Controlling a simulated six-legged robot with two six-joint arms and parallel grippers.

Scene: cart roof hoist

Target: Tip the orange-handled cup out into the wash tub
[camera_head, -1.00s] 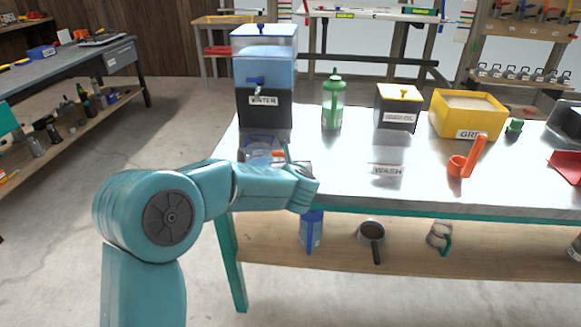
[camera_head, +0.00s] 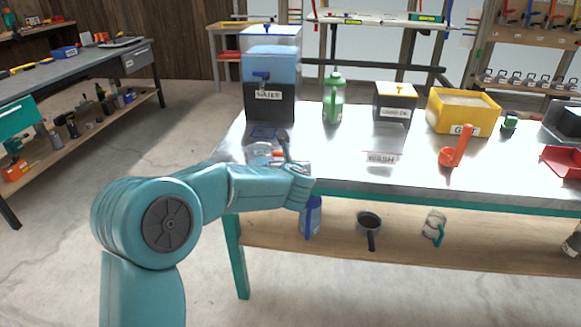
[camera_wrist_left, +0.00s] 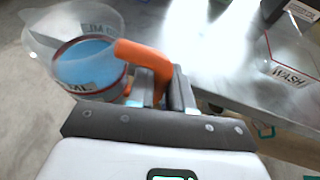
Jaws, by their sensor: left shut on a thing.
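The clear cup (camera_head: 260,152) with the orange handle is at the table's left end in the head view, partly behind my left arm. In the left wrist view the cup (camera_wrist_left: 88,62) holds blue liquid and looks roughly upright. My left gripper (camera_wrist_left: 172,88) is shut on its orange handle (camera_wrist_left: 143,54); the gripper (camera_head: 285,152) also shows in the head view. The clear wash tub (camera_wrist_left: 288,76), labelled WASH, stands to the right of the cup, apart from it. In the head view the tub (camera_head: 383,157) is hard to make out. My right gripper is out of view.
A water dispenser (camera_head: 270,80) stands behind the cup, with a blue square outline (camera_head: 264,132) before it. A green bottle (camera_head: 334,98), a black box (camera_head: 395,102), a yellow bin (camera_head: 462,110) and an orange scoop (camera_head: 457,150) stand on the table.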

